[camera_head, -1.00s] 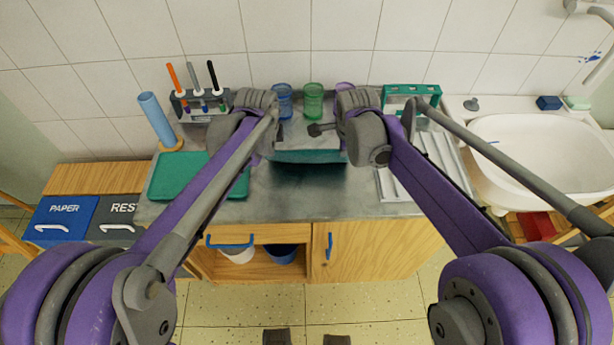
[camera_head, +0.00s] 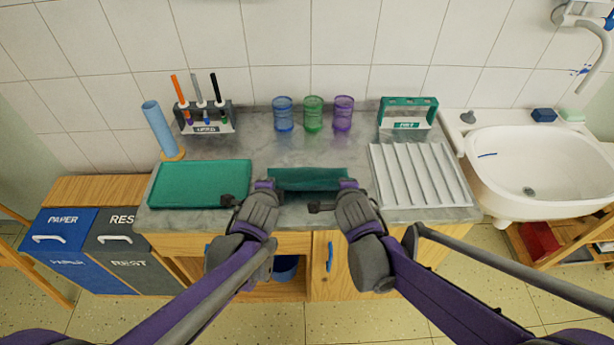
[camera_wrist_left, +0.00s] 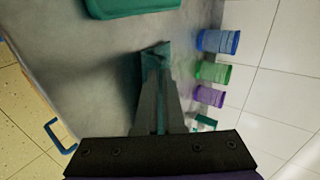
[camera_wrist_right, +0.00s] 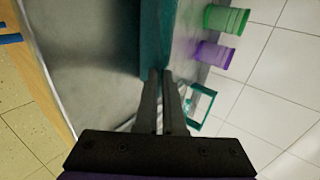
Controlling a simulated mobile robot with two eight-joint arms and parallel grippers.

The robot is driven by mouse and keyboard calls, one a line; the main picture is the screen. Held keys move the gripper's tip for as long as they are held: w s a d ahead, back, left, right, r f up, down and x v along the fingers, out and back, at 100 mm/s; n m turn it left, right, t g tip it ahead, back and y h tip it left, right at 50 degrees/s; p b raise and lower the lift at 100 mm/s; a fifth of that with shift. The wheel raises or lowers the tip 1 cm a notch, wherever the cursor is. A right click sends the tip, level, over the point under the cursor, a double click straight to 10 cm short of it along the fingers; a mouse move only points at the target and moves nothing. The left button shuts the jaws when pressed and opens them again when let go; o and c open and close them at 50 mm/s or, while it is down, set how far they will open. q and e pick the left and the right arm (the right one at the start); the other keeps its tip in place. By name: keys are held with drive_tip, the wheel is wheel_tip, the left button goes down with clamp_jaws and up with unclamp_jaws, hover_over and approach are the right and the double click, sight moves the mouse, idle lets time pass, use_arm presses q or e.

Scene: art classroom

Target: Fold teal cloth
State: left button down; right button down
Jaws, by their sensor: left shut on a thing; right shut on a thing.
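The teal cloth (camera_head: 308,179) is stretched as a narrow strip between my two grippers over the counter's front part. My left gripper (camera_head: 266,186) is shut on its left end, and the left wrist view shows part of the cloth (camera_wrist_left: 157,52) at the fingertips. My right gripper (camera_head: 346,186) is shut on its right end. In the right wrist view the cloth (camera_wrist_right: 157,40) runs away from the fingertips. A dark patch lies below the strip; I cannot tell whether its lower edge touches the counter.
A teal tray (camera_head: 200,184) lies left on the counter, a white ribbed rack (camera_head: 420,176) right. Blue (camera_head: 283,115), green (camera_head: 313,115) and purple (camera_head: 343,114) cups stand behind, with a pen holder (camera_head: 208,122), blue roll (camera_head: 158,127) and teal holder (camera_head: 408,112). The sink (camera_head: 545,170) is far right.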

use_arm(q)
drive_tip(key=c, duration=0.7)
unclamp_jaws()
use_arm(e)
drive_tip(key=c, duration=0.7)
unclamp_jaws()
use_arm(q)
drive_tip(key=s+r, duration=0.2)
drive_tip(key=r, duration=0.1)
drive_tip(key=s+r, duration=0.2)
drive_tip(key=r, duration=0.1)
drive_tip(key=s+r, duration=0.2)
drive_tip(key=r, duration=0.1)
use_arm(e)
drive_tip(key=s+r, duration=0.2)
drive_tip(key=r, duration=0.1)
drive_tip(key=s+r, duration=0.2)
drive_tip(key=r, duration=0.1)
drive_tip(key=s+r, duration=0.2)
drive_tip(key=r, duration=0.1)
